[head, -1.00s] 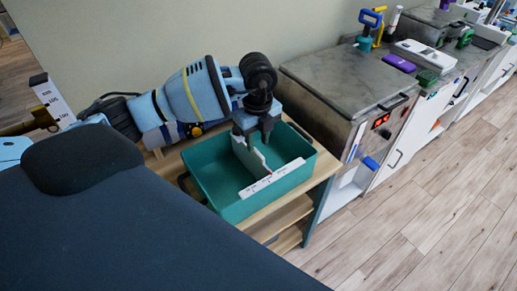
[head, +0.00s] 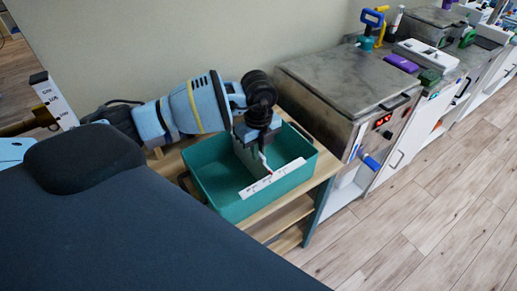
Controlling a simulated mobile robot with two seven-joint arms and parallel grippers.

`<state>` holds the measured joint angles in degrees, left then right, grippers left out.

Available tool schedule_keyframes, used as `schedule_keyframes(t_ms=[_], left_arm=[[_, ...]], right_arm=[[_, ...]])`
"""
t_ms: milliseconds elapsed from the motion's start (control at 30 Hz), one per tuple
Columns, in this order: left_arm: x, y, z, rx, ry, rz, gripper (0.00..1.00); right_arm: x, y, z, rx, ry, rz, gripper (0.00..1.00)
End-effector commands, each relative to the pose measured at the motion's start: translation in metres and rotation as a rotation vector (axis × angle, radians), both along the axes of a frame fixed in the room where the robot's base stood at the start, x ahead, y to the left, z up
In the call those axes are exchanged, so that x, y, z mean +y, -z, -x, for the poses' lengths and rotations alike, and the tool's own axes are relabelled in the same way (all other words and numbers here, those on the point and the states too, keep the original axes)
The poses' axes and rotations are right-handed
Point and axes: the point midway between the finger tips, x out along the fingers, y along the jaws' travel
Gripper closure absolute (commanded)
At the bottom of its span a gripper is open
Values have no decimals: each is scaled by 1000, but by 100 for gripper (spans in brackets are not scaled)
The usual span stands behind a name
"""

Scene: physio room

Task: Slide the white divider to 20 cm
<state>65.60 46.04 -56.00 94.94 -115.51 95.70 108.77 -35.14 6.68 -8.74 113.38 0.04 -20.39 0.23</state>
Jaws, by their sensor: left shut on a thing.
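A white divider (head: 247,157) stands upright inside a teal bin (head: 221,209), crossing it toward a white marked scale strip (head: 273,179) along the bin's near side. The marks on the strip are too small to read. My left gripper (head: 259,139) reaches down over the bin from the left and is shut on the divider's top edge. The gripper hides part of that edge. My right gripper is not in view.
The bin sits on a wooden shelf unit (head: 262,224). A dark padded treatment table (head: 150,225) fills the front left. A metal cabinet (head: 340,80) stands close on the right. Wood floor (head: 430,210) is clear at right.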

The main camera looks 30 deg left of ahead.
Motion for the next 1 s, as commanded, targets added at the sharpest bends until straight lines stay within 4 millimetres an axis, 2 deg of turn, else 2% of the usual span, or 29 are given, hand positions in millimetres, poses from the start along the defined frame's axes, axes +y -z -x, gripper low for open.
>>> schedule_keyframes(t_ms=[267, 567, 867, 900, 1000], left_arm=[[-1, 0, -3, 0, -1, 0, 100], [-11, 0, -29, -1, -1, 0, 100], [-12, 0, -30, 0, 1, 0, 100], [-12, 0, -30, 0, 1, 0, 85], [-12, 0, -30, 0, 1, 0, 72]], right_arm=[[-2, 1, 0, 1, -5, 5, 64], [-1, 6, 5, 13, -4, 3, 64], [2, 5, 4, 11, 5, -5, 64], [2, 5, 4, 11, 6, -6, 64], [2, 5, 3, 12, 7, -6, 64]])
